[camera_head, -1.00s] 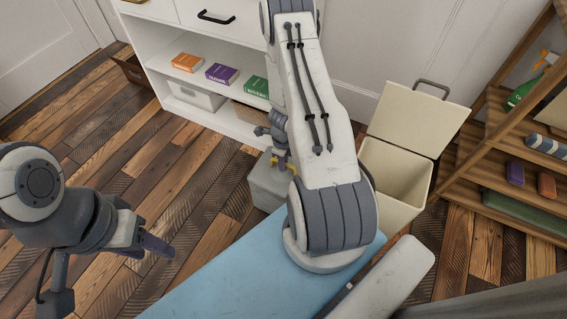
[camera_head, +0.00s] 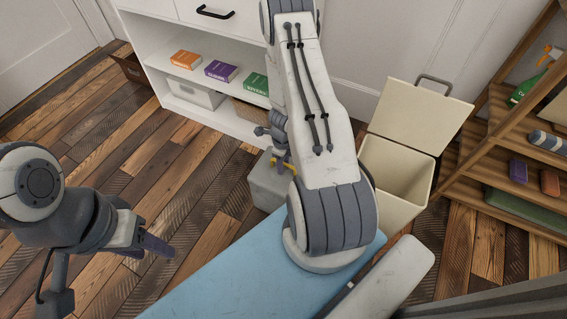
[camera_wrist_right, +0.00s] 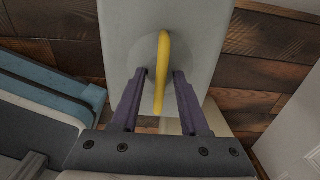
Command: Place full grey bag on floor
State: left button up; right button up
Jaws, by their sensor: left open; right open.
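The grey bag (camera_head: 266,186) stands left of the cream bin, partly hidden by my right arm and the blue surface. Its yellow handle shows in the right wrist view (camera_wrist_right: 163,50), above the bag's pale grey top (camera_wrist_right: 200,30). My right gripper (camera_wrist_right: 160,75) is open, with one purple finger on each side of the handle; no grip is visible. In the head view, the right gripper (camera_head: 282,160) is over the bag, partly hidden by its arm. My left gripper (camera_head: 158,246) is open and empty over the floor at left, far from the bag.
The cream bin (camera_head: 392,185) has its lid raised. A white cabinet (camera_head: 155,70) with books and boxes stands behind, a wooden shelf (camera_head: 480,190) at right. The blue surface (camera_head: 225,285) is in front. Plank floor (camera_head: 150,165) is clear at left.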

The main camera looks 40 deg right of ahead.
notch_tip(320, 180, up, 12)
jog(key=p, duration=1.2)
jog(key=w+a+r+n+t+y, duration=0.1)
jog(key=w+a+r+n, duration=0.2)
jog(key=a+r+n, duration=0.25)
jog(key=w+a+r+n, duration=0.4)
jog(key=a+r, duration=0.3)
jog(key=s+a+r+n+y, duration=0.1)
jog(key=s+a+r+n, duration=0.2)
jog(key=a+r+n, duration=0.6)
jog(key=s+a+r+n+g, duration=0.1)
jog(key=s+a+r+n, duration=0.9)
jog(key=s+n, duration=0.1)
jog(key=s+r+n+h, duration=0.1)
jog(key=s+r+n, duration=0.2)
jog(key=s+n, duration=0.6)
jog(key=shift+s+d+r, duration=0.15)
jog(key=shift+d+r, duration=0.15)
jog(key=shift+r, duration=0.05)
jog(key=shift+n, duration=0.25)
